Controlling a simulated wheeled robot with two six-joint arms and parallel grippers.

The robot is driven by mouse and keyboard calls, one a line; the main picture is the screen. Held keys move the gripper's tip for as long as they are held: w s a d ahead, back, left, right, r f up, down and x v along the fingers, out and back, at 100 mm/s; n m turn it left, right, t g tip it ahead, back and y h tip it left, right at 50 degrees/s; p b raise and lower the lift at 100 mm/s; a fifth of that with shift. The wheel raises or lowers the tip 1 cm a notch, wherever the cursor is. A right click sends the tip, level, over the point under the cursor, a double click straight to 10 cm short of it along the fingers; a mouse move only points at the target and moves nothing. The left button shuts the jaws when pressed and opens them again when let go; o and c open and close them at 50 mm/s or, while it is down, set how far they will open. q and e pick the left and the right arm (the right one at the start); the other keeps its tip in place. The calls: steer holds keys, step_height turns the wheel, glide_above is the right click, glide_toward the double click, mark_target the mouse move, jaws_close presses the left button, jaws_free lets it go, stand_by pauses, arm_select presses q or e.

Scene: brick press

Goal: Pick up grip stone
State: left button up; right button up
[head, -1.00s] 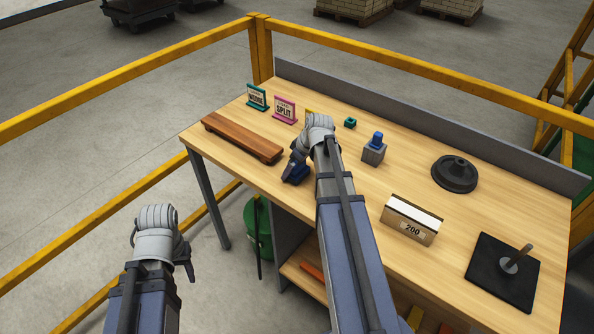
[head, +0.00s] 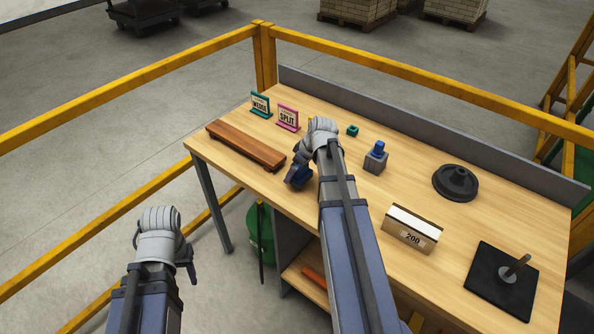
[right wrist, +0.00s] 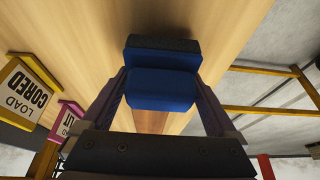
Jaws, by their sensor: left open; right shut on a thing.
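The grip stone (right wrist: 162,90) is a blue block with a dark grey face. It sits between the fingers of my right gripper (right wrist: 160,98) in the right wrist view. In the head view the stone (head: 300,176) shows as a small dark blue shape near the table's front edge, beside the wooden board, partly hidden by my wrist. My right gripper (head: 297,180) is shut on it. Whether the stone touches the table is hard to tell. My left gripper (head: 188,262) is open and empty, in front of the table and off to the left.
A wooden board (head: 245,146) lies left of my right gripper. Teal (head: 260,104) and pink (head: 287,118) signs stand behind it. A grey block with blue top (head: 376,160), a black round piece (head: 456,182), a 200 box (head: 412,230) and a black plate (head: 480,283) are to the right.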

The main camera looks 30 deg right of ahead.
step_height(320, 180, up, 8)
steer(key=p, duration=0.7)
steer(key=shift+f, duration=0.15)
steer(key=o, duration=1)
steer(key=c, duration=0.7)
